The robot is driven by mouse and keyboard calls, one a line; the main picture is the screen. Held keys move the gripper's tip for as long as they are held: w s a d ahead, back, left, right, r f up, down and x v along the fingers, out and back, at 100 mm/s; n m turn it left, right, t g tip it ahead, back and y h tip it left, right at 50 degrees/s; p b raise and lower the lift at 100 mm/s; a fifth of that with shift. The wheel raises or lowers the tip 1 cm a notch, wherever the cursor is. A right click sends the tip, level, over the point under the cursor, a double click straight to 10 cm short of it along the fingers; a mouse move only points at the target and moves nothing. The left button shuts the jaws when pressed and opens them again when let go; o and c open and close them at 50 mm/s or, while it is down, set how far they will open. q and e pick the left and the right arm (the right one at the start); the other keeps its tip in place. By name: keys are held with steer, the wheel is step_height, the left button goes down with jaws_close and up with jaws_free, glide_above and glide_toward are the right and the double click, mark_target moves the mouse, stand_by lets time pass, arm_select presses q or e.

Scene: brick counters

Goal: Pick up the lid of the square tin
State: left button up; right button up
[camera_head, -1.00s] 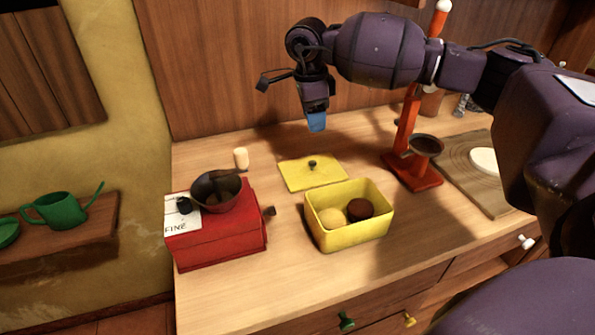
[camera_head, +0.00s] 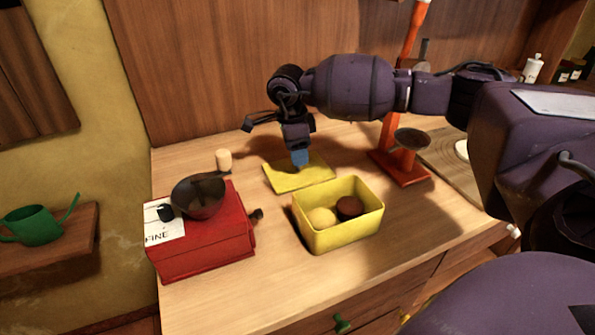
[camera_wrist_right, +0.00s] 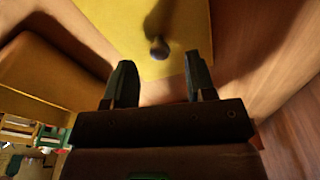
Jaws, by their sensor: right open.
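The square tin (camera_head: 340,228) is a yellow open box on the counter, with a pale round thing and a dark brown round thing inside. Its lid (camera_head: 285,181) is a flat yellow square lying on the counter behind the tin. In the right wrist view the lid (camera_wrist_right: 170,60) fills the top middle, and its dark round knob (camera_wrist_right: 159,48) shows beyond and between the fingertips. My right gripper (camera_head: 300,160) points down over the lid and hides the knob in the head view. In the wrist view this gripper (camera_wrist_right: 157,80) is open, with nothing between its fingers. My left gripper is not in view.
A red box grinder (camera_head: 205,245) with a dark bowl stands left of the tin. An orange stand (camera_head: 400,165) with a dark cup is at the right, beside a round-grooved wooden board (camera_head: 447,150).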

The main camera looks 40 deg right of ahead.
step_height(320, 180, down, 3)
steer(key=shift+d+r, duration=0.1)
steer(key=shift+d, duration=0.05)
steer(key=shift+r, duration=0.1)
jaws_close()
